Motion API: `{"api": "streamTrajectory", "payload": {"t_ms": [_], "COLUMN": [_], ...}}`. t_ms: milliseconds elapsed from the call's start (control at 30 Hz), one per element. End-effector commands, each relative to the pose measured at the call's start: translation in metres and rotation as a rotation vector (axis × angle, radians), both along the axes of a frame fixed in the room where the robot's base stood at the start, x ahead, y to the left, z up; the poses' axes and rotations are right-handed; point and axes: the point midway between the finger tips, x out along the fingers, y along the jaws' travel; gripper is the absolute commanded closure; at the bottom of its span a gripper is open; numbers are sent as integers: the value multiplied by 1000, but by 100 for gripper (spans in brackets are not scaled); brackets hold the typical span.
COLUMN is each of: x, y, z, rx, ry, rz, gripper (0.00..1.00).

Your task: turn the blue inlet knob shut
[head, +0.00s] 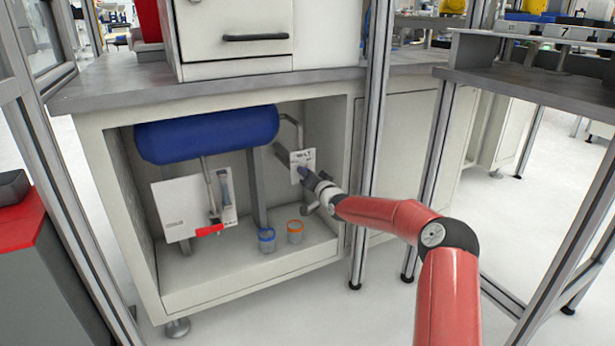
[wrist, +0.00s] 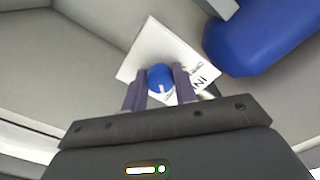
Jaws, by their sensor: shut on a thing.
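The blue inlet knob (wrist: 160,77) sits between the two fingers of my gripper (wrist: 160,85) in the wrist view. The fingers are shut on its sides. Behind the knob is a white label plate (wrist: 150,45) with partly covered lettering, "IN" showing. In the head view, my gripper (head: 307,176) reaches into the open cabinet at the right of the blue tank, in front of the same white plate (head: 302,158). The knob is mostly hidden there by my gripper. How far the knob is turned cannot be told.
The blue tank (head: 207,135) lies across the cabinet top. A red lever (head: 210,230) sits on a pipe at the left. Two small cups, one blue-rimmed (head: 267,240) and one orange-rimmed (head: 295,232), stand on the cabinet floor. A metal frame post (head: 371,140) stands close to my arm.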

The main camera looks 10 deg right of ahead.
Motion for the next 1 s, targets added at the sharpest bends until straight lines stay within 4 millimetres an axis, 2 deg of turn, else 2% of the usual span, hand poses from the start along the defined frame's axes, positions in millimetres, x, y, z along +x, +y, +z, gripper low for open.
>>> {"api": "streamTrajectory", "payload": {"t_ms": [300, 700, 733, 900, 1000], "x": [0, 0, 0, 0, 0], "y": [0, 0, 0, 0, 0], "z": [-1, -1, -1, -1, 0], "rx": [69, 75, 75, 75, 74], "ry": [25, 27, 27, 26, 25], "rz": [-1, -1, -1, 0, 0], "gripper": [95, 95, 71, 50, 50]}}
